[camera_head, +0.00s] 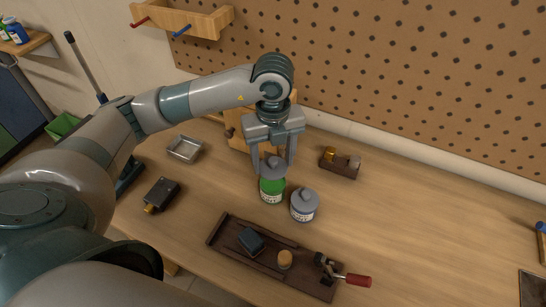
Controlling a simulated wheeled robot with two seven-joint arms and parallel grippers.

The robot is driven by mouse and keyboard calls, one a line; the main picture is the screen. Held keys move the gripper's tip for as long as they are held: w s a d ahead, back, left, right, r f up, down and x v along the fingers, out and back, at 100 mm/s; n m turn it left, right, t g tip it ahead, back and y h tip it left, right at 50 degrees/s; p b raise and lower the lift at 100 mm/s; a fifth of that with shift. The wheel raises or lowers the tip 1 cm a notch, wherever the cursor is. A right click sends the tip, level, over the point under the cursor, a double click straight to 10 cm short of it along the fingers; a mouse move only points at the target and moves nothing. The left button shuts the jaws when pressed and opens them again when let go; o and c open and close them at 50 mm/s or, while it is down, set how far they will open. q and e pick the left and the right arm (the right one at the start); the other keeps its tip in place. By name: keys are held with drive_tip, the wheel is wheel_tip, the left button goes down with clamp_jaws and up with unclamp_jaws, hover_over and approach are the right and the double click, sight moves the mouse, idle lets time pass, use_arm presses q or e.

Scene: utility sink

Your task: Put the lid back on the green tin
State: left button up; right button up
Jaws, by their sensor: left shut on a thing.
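The green tin (271,190) stands upright on the wooden workbench near the middle of the view. A grey lid (272,168) is at its top, between the fingers of my left gripper (274,165). My left gripper points down and is shut on the lid. The lid looks in line with the tin's mouth, but I cannot tell whether it is fully seated. The fingers partly cover the lid. My right gripper is not in view.
A blue-and-white tin (303,207) with a grey lid stands close to the right. A dark wooden tray (222,229) with a block and a red-handled clamp lies in front. A metal dish (185,149) and a black box (162,194) are left.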

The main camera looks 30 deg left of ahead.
sight(273, 168)
use_arm(q)
drive_tip(key=shift+f+b, duration=0.35)
drive_tip(key=shift+f, duration=0.45)
wheel_tip(273, 168, down, 2)
drive_tip(key=shift+b, duration=0.6)
drive_tip(key=shift+f+b, duration=0.35)
drive_tip(key=shift+f, duration=0.05)
drive_tip(key=shift+f+b, duration=0.55)
drive_tip(key=shift+f, duration=0.05)
